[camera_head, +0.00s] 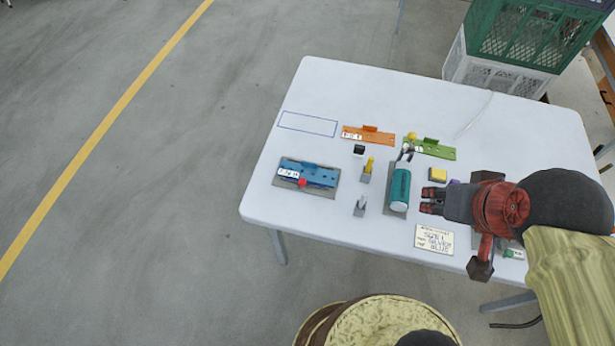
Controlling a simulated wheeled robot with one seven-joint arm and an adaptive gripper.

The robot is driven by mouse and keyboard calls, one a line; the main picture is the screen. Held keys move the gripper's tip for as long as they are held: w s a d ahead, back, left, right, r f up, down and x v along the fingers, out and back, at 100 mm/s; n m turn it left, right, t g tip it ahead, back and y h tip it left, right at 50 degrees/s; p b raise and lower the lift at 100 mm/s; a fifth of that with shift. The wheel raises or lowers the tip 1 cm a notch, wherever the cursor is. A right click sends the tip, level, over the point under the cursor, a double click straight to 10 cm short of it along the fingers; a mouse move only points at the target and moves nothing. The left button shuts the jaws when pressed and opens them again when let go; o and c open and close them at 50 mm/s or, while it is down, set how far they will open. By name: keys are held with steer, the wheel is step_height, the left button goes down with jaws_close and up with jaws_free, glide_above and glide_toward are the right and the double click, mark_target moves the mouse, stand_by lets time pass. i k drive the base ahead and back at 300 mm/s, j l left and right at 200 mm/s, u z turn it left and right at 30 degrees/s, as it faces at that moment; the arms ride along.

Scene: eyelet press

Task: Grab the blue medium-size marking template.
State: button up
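The blue marking template (318,176) lies on a grey plate (289,184) at the left front of the white table. My gripper (431,201) is over the right part of the table, pointing left, well to the right of the blue template. Its two dark fingertips are apart, with nothing visible between them. An orange template (370,136) and a green template (432,149) lie farther back.
A teal cylinder press (400,190) stands between my gripper and the blue template. A yellow-topped tool (367,168), a small grey tool (361,205) and a black block (359,150) stand nearby. A written card (434,239) lies at the front. A blue outlined rectangle (308,124) at the back left is empty.

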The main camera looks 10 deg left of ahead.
mark_target(309, 168)
steer(key=j+z, duration=0.2)
steer(key=z, duration=0.25)
steer(key=j+z, duration=0.25)
steer(key=z, duration=0.15)
steer(key=j+z, duration=0.2)
steer(key=z, duration=0.25)
steer(key=k+j+z, duration=0.15)
steer(key=j, duration=0.45)
steer(key=k+j+z, duration=0.15)
steer(key=k+j, duration=0.3)
steer(key=k+j+z, duration=0.15)
steer(key=k+j, duration=0.15)
steer(key=j, duration=0.3)
steer(key=k+j+z, duration=0.15)
steer(key=k+j, duration=0.25)
steer(key=j, duration=0.1)
